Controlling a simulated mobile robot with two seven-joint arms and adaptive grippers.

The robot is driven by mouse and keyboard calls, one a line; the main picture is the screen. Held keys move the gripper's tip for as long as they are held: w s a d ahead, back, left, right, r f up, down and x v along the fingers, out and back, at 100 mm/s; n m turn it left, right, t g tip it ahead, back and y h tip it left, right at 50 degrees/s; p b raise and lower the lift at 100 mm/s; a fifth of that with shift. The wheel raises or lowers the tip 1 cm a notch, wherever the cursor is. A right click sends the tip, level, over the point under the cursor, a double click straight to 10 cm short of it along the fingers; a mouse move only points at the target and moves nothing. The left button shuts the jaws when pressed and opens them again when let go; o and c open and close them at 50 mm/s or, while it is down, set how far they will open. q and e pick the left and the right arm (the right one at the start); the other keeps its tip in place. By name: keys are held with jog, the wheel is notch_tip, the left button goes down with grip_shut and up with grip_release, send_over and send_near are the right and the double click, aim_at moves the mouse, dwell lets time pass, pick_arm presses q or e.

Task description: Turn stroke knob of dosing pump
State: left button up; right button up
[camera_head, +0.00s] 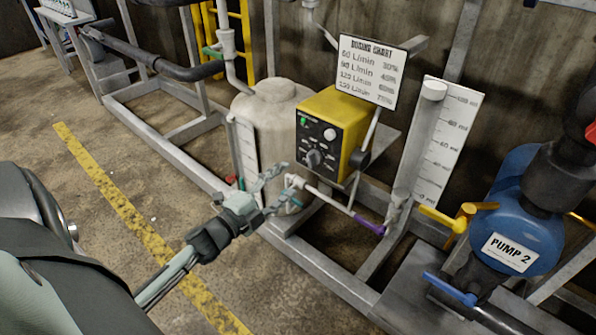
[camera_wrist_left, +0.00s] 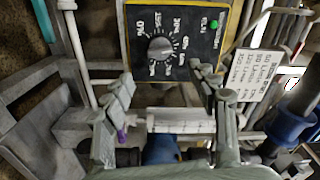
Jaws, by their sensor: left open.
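The dosing pump (camera_head: 349,110) is a yellow box with a dark front panel, set beside a cream tank. Its grey stroke knob (camera_head: 313,159) sits low on that panel, with a ring of white marks around it. In the left wrist view the knob (camera_wrist_left: 161,49) shows face-on, beyond and between the finger ends. My left gripper (camera_head: 284,176) is open and empty, below and left of the knob in the head view. A gap shows between its fingers (camera_wrist_left: 161,84) and the panel, and they appear not to touch the knob. My right gripper is not in view.
A white dosing chart (camera_head: 371,70) stands above the pump. The cream tank (camera_head: 262,110) is left of it. A thin pipe with a purple part (camera_head: 369,224) runs below. The blue PUMP 2 (camera_head: 517,225) and colored valve handles are at right. Open floor lies at left.

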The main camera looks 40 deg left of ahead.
pick_arm(q)
jog(key=shift+s+a, duration=0.1)
jog(key=shift+s, duration=1.2)
